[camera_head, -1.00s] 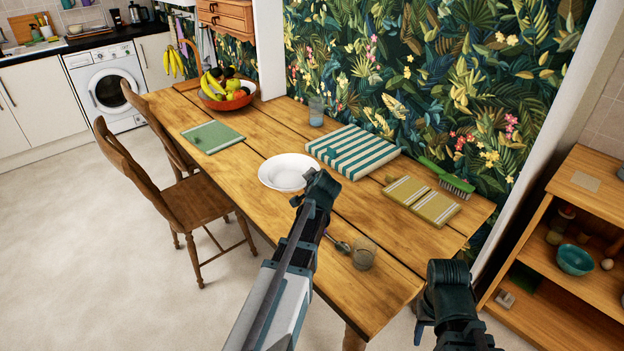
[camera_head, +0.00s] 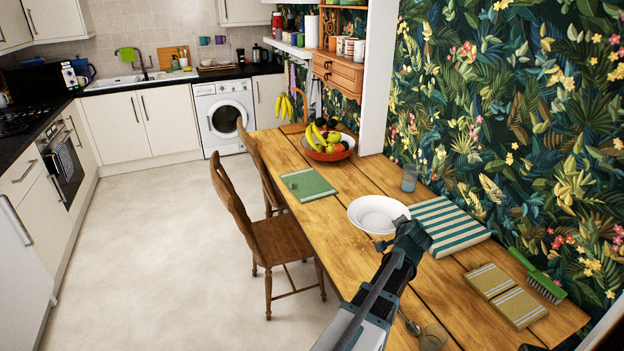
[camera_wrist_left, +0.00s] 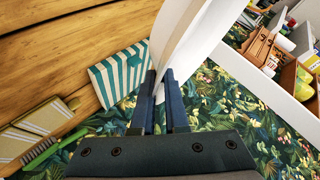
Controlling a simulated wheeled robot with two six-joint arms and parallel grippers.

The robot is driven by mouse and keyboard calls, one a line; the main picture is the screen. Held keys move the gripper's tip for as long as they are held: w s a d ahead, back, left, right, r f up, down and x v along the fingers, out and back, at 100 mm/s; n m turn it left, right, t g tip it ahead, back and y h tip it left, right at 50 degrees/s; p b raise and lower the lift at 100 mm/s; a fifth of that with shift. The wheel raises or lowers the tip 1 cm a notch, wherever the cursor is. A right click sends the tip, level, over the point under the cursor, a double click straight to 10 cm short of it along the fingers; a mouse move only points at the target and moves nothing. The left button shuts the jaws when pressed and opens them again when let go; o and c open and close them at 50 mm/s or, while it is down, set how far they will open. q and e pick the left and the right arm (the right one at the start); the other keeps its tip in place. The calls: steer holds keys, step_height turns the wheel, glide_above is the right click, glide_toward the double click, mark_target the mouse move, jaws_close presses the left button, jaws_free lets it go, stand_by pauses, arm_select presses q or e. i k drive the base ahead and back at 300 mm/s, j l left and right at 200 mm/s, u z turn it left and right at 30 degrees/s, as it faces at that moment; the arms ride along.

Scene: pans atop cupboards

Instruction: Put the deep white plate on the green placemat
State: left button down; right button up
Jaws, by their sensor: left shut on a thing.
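The deep white plate (camera_head: 376,213) is in the middle of the wooden table in the head view, seemingly close over or on the wood; the gap cannot be judged. My left gripper (camera_head: 408,230) is shut on its near right rim. In the left wrist view the plate (camera_wrist_left: 178,38) stands edge-on between the fingers of my left gripper (camera_wrist_left: 164,76). The green placemat (camera_head: 308,184) lies flat and bare on the table, to the left of the plate and apart from it. My right gripper's fingers are not visible.
A fruit bowl (camera_head: 328,150) with bananas stands beyond the placemat. A striped cloth (camera_head: 447,224) lies right of the plate and a blue glass (camera_head: 409,178) behind it. A clear glass (camera_head: 434,338) is near the front. Bare wood lies between plate and placemat.

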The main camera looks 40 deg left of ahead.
mark_target(311, 182)
steer(key=i+j+z, duration=0.2)
steer(key=j, duration=1.1)
steer(key=k+j+z, duration=0.2)
steer(key=j, duration=1.05)
steer(key=j+z, duration=0.2)
steer(key=j, duration=1.1)
